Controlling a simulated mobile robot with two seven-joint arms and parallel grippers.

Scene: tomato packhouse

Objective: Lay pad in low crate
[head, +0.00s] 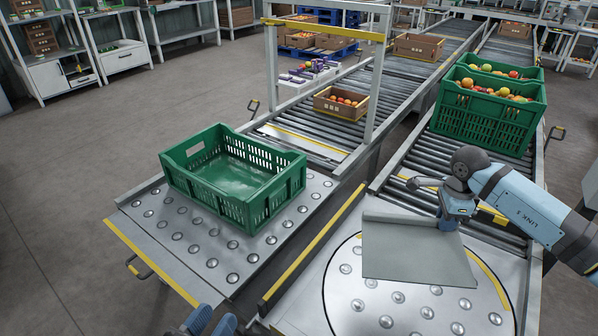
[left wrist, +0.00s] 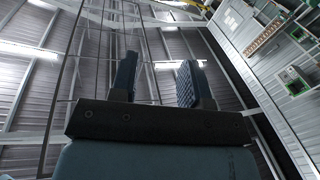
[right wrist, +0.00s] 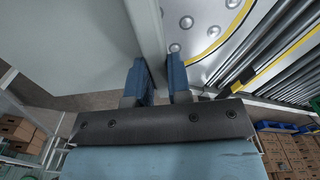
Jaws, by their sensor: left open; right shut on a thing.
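The pad is a thin grey sheet (head: 415,250) with a raised lip along its far edge. My right gripper (head: 452,212) is shut on the pad at that edge and holds it over the round ball-studded plate. In the right wrist view, the pad (right wrist: 70,45) runs up from between my right fingertips (right wrist: 160,82). The low green crate (head: 225,202) stands upright on the ball table at left; its visible floor is bare. My left gripper (head: 212,321) is open and empty at the bottom edge, in front of the crate. Its spread fingers (left wrist: 158,82) face the roof in the left wrist view.
Another green crate (head: 480,122), with tomatoes, and one behind it stand on the right conveyor. A cardboard box of tomatoes (head: 341,104) sits on the left conveyor below a white frame (head: 272,60). A yellow-striped rail (head: 314,245) separates the ball table from the round plate.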

